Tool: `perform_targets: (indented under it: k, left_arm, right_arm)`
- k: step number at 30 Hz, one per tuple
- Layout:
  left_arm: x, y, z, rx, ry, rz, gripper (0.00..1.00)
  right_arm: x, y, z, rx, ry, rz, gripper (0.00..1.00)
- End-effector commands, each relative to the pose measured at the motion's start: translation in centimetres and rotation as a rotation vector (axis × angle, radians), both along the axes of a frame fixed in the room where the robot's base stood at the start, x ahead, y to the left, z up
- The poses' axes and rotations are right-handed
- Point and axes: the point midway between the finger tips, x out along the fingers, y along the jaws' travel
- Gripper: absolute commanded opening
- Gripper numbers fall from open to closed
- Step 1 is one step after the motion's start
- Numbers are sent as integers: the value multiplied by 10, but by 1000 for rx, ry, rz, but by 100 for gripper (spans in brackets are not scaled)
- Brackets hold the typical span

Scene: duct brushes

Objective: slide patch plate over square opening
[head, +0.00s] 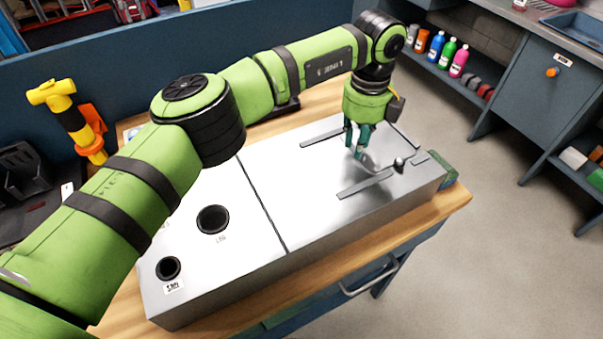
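A metal box (300,262) lies on the wooden bench. Two grey rails, a far one (322,137) and a near one (364,184), run along the right part of its top. A dark knob (399,164) stands near the right ends of the rails. I cannot clearly make out the edges of the patch plate, and no square opening is clearly visible. My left gripper (361,153) points down between the rails, just left of the knob and apart from it. Its fingers look parted, with nothing clearly held. My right gripper is not in view.
Two round dark holes, a larger one (213,219) and a smaller one (168,268), open in the left part of the box top. A yellow-and-black tool (68,118) stands at the left. My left arm crosses above the box. Shelves with bottles (437,45) stand beyond clear floor.

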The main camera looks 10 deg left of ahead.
Motion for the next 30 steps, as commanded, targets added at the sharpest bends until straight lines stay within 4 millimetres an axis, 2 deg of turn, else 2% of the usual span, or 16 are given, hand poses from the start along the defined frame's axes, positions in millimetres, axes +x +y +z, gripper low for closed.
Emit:
perform_targets:
  k: [3,24,30]
  left_arm:
    - [0,0,13,0,-1,0,26]
    - [0,0,69,-1,-1,0,26]
    - [0,0,71,0,0,0,26]
  right_arm:
    - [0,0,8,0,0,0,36]
    - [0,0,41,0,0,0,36]
    - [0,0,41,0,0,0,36]
